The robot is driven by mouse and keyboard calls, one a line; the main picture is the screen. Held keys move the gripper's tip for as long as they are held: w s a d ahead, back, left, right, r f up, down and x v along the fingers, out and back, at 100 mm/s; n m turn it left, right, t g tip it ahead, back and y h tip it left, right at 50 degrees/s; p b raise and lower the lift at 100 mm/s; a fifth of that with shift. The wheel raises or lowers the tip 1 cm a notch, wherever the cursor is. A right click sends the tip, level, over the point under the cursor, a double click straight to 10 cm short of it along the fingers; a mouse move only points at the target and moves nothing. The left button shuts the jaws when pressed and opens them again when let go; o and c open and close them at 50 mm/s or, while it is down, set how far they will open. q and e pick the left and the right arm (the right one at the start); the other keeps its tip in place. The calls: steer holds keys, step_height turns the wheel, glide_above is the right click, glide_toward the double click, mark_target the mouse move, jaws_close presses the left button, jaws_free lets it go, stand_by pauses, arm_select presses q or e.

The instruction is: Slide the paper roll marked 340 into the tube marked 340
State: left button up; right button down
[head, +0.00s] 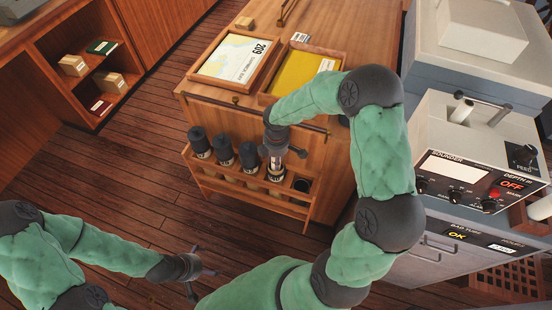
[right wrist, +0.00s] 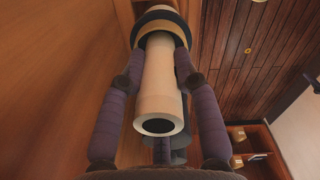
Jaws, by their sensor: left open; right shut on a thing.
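The paper roll (right wrist: 159,85) is a cream hollow cylinder in the right wrist view, held between the two fingers of my right gripper (right wrist: 160,70). Its far end meets a round dark-and-cream tube mouth (right wrist: 160,17); how deep it sits inside I cannot tell. In the head view my right gripper (head: 284,151) is over the right part of the tube rack (head: 235,182), at a tube with a pale label (head: 275,170). No mark 340 is legible. My left gripper (head: 197,276) is open and empty, low over the floor, away from the rack.
Several dark-capped tubes (head: 224,150) stand in the rack to the left. A dark open slot (head: 302,185) is at its right end. Behind are a chart tray (head: 233,58) marked 209 and a yellow folder (head: 304,75). The sounder console (head: 475,150) stands at right.

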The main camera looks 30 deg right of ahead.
steer(key=shift+f, duration=0.15)
steer(key=shift+f+b, duration=0.45)
steer(key=shift+f, duration=0.1)
steer(key=shift+c, duration=1.3)
jaws_free()
steer(key=shift+r, duration=0.15)
steer(key=shift+r+p, duration=3.7)
steer(key=shift+r, duration=0.75)
steer(key=shift+f, duration=0.1)
